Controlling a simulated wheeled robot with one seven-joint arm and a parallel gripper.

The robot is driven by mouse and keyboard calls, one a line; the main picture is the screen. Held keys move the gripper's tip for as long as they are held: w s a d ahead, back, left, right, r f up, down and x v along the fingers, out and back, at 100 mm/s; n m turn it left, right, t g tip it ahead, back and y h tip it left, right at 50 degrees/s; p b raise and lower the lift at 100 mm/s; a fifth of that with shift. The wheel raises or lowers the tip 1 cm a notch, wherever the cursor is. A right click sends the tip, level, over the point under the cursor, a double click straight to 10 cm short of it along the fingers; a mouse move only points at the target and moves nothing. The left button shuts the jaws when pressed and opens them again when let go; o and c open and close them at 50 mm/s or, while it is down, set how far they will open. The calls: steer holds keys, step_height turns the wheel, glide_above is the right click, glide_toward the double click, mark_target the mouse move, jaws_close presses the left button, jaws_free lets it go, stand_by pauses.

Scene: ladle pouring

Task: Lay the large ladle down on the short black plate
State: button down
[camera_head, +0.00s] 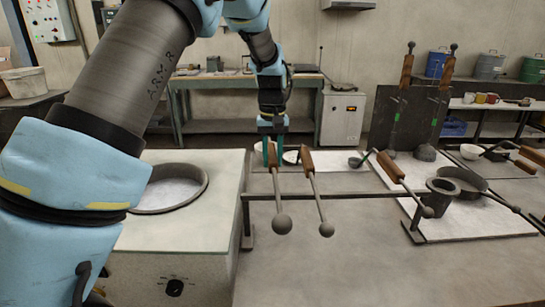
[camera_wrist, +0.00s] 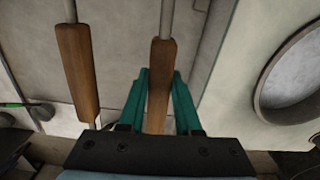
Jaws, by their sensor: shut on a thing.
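My gripper (camera_head: 271,162) has its teal fingers around the brown wooden handle of a long-handled tool, taken to be the large ladle (camera_head: 282,224). Its rod ends in a grey ball toward the viewer and crosses the dark rail (camera_head: 350,195); I cannot tell whether it touches it. In the wrist view, the handle (camera_wrist: 158,85) stands between the fingers (camera_wrist: 157,100). A second tool with the same kind of handle (camera_head: 307,160) is just to the right. The ladle's bowl is not clearly seen. I cannot tell which surface is the short black plate.
The furnace block (camera_head: 215,225) with a round opening (camera_head: 172,188) stands left of the gripper. More wooden-handled tools (camera_head: 390,167) and a dark crucible (camera_head: 441,197) are at right. Tall ladles lean on a dark board (camera_head: 416,110) behind. The front floor area is clear.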

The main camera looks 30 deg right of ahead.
steer(key=shift+f, duration=0.6)
stand_by(0.5)
steer(key=c, duration=0.6)
jaws_free()
steer(key=shift+o, duration=0.4)
steer(key=shift+f, duration=0.1)
steer(key=shift+b, duration=0.3)
step_height(320, 180, up, 10)
steer(key=shift+r+b, duration=0.2)
steer(key=shift+b, duration=0.8)
step_height(320, 180, up, 8)
steer(key=p, duration=0.6)
steer(key=shift+f+p, duration=0.25)
steer(key=shift+p, duration=0.1)
